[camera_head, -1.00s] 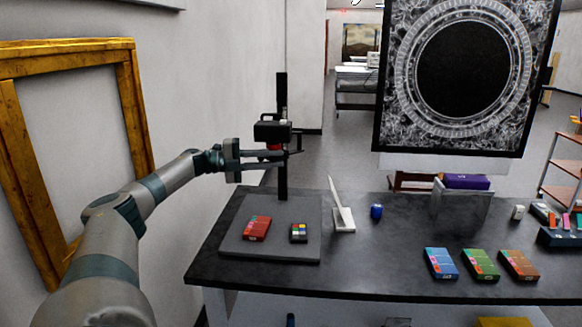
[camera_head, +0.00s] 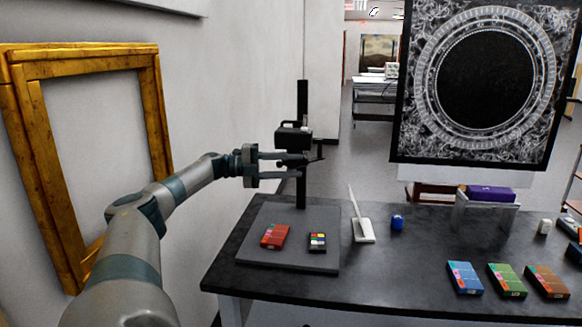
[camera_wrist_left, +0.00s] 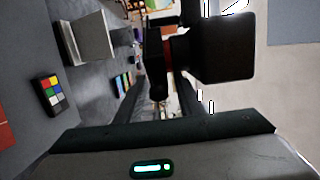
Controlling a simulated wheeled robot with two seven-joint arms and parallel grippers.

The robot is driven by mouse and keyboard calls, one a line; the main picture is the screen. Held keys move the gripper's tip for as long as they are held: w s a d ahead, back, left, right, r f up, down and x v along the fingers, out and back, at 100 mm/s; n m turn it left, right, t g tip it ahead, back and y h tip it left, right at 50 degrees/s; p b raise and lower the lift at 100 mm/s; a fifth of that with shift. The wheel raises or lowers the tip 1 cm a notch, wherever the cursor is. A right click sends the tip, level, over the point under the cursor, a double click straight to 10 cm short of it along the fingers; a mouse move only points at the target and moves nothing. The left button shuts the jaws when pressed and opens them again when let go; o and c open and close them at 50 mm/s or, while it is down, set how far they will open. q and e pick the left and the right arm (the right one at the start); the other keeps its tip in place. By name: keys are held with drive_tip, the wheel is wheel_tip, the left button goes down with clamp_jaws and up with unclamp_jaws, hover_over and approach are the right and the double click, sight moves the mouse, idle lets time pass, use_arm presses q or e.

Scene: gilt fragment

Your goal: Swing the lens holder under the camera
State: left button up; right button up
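The black camera (camera_head: 293,137) sits on a dark upright column (camera_head: 302,185) on a grey base board (camera_head: 255,250). A dark arm, which looks like the lens holder (camera_head: 313,158), sticks out to the right just below the camera. My left gripper (camera_head: 298,165) is level with it, its two fingers apart, one above the other, reaching to the column. In the left wrist view, the camera's black box (camera_wrist_left: 222,48) is close at upper right, and a dark bar (camera_wrist_left: 156,65) stands ahead between the fingers. Whether a finger touches the holder, I cannot tell. My right gripper is out of view.
A white stand (camera_head: 362,230) and blue jar (camera_head: 397,222) stand to the right on the dark table (camera_head: 400,270). A gilt frame (camera_head: 160,120) leans left, beside my arm.

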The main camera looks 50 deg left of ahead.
sight(278, 167)
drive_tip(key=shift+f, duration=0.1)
